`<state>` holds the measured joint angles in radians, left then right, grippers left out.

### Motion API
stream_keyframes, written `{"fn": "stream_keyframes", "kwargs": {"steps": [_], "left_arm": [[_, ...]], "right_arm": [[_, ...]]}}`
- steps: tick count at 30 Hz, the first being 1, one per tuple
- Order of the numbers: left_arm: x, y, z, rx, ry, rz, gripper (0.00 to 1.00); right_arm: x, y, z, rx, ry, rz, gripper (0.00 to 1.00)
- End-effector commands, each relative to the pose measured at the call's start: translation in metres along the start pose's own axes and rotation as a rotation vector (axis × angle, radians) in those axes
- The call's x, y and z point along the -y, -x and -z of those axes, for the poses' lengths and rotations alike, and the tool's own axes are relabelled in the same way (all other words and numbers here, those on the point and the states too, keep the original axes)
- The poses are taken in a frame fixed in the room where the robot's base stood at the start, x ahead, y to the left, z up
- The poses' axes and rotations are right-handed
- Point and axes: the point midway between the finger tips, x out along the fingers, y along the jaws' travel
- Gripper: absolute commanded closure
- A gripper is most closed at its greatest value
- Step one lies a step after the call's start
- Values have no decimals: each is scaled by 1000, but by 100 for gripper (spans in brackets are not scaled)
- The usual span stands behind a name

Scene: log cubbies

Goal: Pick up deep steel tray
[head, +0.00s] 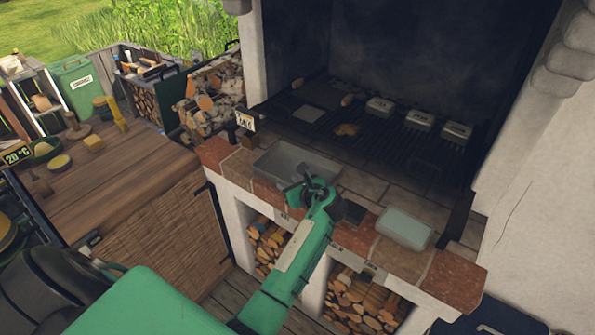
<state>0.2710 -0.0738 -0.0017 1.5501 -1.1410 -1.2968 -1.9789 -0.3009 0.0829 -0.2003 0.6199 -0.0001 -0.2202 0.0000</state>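A deep grey steel tray (268,163) sits on the brick ledge at the front of the grill, left of the middle in the head view. My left gripper (305,184) is at the tray's near right side, over or against its rim. The gripper and wrist hide part of that rim. I cannot tell whether the fingers are open or closed, or whether they touch the tray. My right gripper is not in view.
A pale shallow container (405,228) stands on the ledge to the right, with a small dark plate (349,212) between. Several tins (419,119) and food pieces lie on the grill grate (372,142) behind. Firewood cubbies (360,298) are below. A wooden counter (115,180) stands left.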

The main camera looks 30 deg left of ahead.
Motion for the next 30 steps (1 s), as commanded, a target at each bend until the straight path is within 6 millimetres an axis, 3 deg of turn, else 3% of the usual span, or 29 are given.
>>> {"fn": "stream_keyframes", "kwargs": {"steps": [3,11,21,30], "left_arm": [[0,-16,-1,1,-2,-1,62],[0,-33,-1,0,0,-1,62],[1,-73,4,0,1,0,62],[1,-77,5,0,2,0,62]], "right_arm": [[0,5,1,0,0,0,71],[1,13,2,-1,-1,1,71],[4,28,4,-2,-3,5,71],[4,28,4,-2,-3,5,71]]}}
